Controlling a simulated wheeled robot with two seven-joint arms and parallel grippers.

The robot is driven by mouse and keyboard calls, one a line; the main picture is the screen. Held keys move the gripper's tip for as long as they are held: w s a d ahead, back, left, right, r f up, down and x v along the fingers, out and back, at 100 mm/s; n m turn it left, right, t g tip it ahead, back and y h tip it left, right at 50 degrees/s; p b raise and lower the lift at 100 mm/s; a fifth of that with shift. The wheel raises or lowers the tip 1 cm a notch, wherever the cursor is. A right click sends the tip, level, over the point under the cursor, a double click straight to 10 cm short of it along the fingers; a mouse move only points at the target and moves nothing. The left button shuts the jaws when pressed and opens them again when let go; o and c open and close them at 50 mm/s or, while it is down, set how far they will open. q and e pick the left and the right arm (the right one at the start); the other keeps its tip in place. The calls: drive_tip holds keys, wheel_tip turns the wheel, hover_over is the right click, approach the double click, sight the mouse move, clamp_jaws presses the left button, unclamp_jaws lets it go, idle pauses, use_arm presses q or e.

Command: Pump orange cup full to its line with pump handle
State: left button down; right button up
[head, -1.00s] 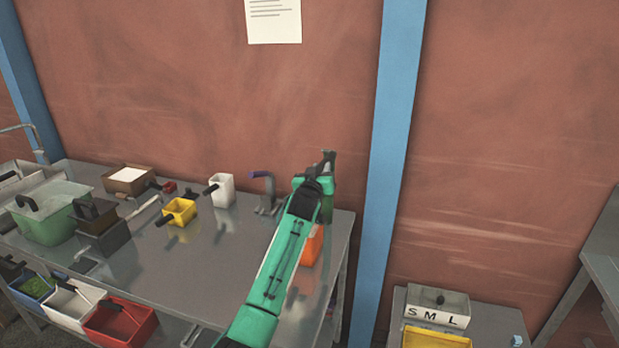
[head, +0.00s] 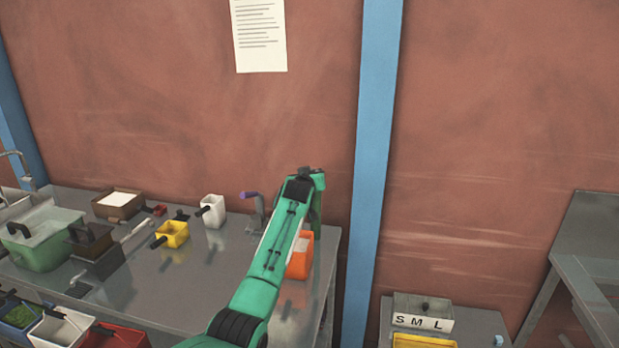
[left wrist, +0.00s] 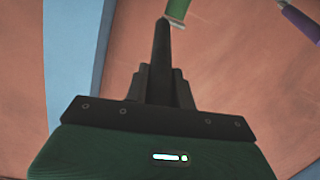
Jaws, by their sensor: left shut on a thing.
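The orange cup (head: 299,266) stands on the grey bench near its right end, partly covered by my left arm. A pale patch (head: 302,244) shows at its top; I cannot tell the fill level or see a line. My left gripper (left wrist: 162,28) is shut, its dark fingers together at a green handle (left wrist: 177,9) at the top of the left wrist view. In the head view the arm's far end hides these fingers and most of the filler. A purple-tipped lever (head: 250,195) stands left of the arm. My right gripper is not in view.
A white cup (head: 213,211) and yellow cup (head: 173,234) stand left of the arm. A brown box (head: 118,204) and green tub (head: 42,242) are farther left. A blue post (head: 372,150) rises just past the bench. An S M L box (head: 423,312) is at lower right.

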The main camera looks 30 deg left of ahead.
use_arm(q)
drive_tip(key=shift+r, duration=0.35)
drive_tip(key=c, duration=1.4)
unclamp_jaws()
drive_tip(key=shift+c, duration=0.2)
drive_tip(key=shift+o, duration=1.4)
drive_tip(key=shift+f, duration=0.15)
drive_tip(key=shift+s+d+b, duration=0.15)
drive_tip(key=shift+s+b, duration=0.15)
drive_tip(key=shift+s, duration=0.2)
drive_tip(key=b+v, duration=0.4)
drive_tip(key=v, duration=0.8)
drive_tip(key=shift+s, duration=0.3)
